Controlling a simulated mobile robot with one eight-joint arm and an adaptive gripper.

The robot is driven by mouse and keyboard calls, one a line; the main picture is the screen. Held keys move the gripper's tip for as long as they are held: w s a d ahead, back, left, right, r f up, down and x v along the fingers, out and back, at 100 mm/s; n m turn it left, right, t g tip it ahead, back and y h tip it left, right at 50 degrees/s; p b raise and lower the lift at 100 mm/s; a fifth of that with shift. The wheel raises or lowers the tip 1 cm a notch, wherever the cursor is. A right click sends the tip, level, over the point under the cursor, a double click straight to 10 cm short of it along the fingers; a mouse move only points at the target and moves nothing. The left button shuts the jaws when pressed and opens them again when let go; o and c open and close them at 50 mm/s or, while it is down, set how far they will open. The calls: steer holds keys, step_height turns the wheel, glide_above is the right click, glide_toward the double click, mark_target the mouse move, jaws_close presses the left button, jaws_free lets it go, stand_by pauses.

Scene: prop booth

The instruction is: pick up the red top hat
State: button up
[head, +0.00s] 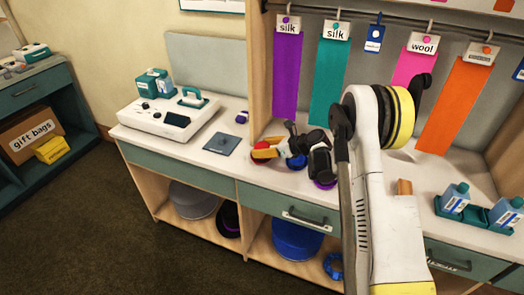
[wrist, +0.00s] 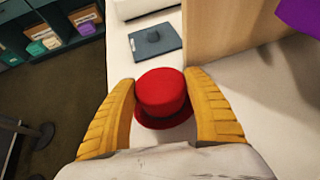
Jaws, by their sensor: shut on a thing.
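The red top hat (wrist: 162,92) is upright in the wrist view, between the two yellow fingers of my gripper (wrist: 161,88). The fingers are shut on it from its left and right sides. Part of its brim shows below the crown. In the head view the red hat (head: 260,155) is small and partly covered by my gripper (head: 264,150), over the white counter near its front edge. I cannot tell whether the hat touches the counter.
A grey-blue pad (head: 222,143) with a small knob lies left of the hat. A white machine (head: 168,118) stands farther left. A blue item (head: 297,161) and a purple one (head: 325,184) are close on the right. Fabric strips (head: 287,75) hang behind.

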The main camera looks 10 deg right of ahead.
step_height(320, 180, up, 2)
steer(key=shift+r+p, duration=0.2)
steer(key=shift+p, duration=0.15)
steer(key=s+d+r+p, duration=0.2)
steer(key=d+r, duration=0.4)
steer(key=d, duration=0.5)
steer(key=shift+s+d+r+p, duration=0.25)
steer(key=shift+s+p, duration=0.15)
steer(key=shift+p, duration=0.15)
